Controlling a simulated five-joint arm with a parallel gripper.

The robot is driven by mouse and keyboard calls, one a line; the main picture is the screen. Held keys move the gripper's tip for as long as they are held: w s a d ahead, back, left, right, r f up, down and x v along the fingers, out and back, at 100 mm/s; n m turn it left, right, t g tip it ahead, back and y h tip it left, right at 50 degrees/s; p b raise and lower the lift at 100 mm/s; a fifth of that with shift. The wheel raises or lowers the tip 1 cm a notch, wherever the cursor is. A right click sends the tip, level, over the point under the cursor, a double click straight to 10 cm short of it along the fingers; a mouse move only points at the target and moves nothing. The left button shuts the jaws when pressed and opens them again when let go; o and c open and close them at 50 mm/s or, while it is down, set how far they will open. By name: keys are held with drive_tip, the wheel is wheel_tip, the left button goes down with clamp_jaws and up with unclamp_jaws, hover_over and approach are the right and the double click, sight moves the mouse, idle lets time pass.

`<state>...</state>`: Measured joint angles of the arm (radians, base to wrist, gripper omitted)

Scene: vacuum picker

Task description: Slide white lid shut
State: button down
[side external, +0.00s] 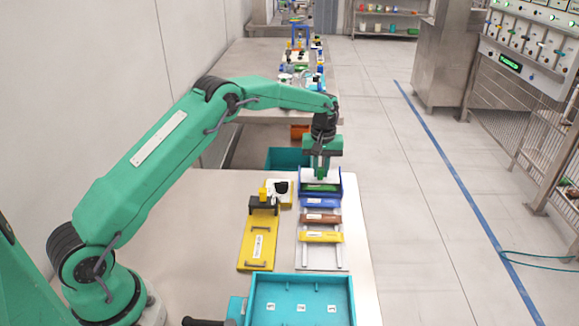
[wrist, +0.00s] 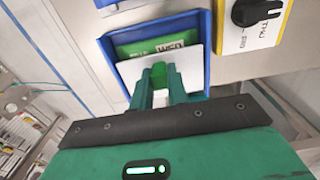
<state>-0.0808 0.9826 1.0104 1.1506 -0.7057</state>
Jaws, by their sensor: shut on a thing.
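A blue box (side external: 333,188) stands at the back end of a rack on the near table, and it also shows in the wrist view (wrist: 207,40). The white lid (wrist: 188,64) lies over part of the box. A green labelled surface (wrist: 140,48) shows uncovered beside the lid inside the box. In the side view my gripper (side external: 322,176) points down over the box and hides part of the lid (side external: 308,175).
Blue, brown and yellow labelled blocks (side external: 320,236) line the rack in front of the box. A teal tray (side external: 300,278) stands at the near edge. The table's left part is bare.

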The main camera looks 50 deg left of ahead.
sight(322, 173)
drive_tip(key=shift+s+d, duration=1.45)
drive_tip(key=shift+d, duration=0.05)
drive_tip(key=c, duration=1.4)
unclamp_jaws()
drive_tip(key=shift+o, duration=0.2)
drive_tip(key=shift+a+r, duration=0.1)
drive_tip(key=shift+r, duration=0.4)
wheel_tip(322, 173, up, 7)
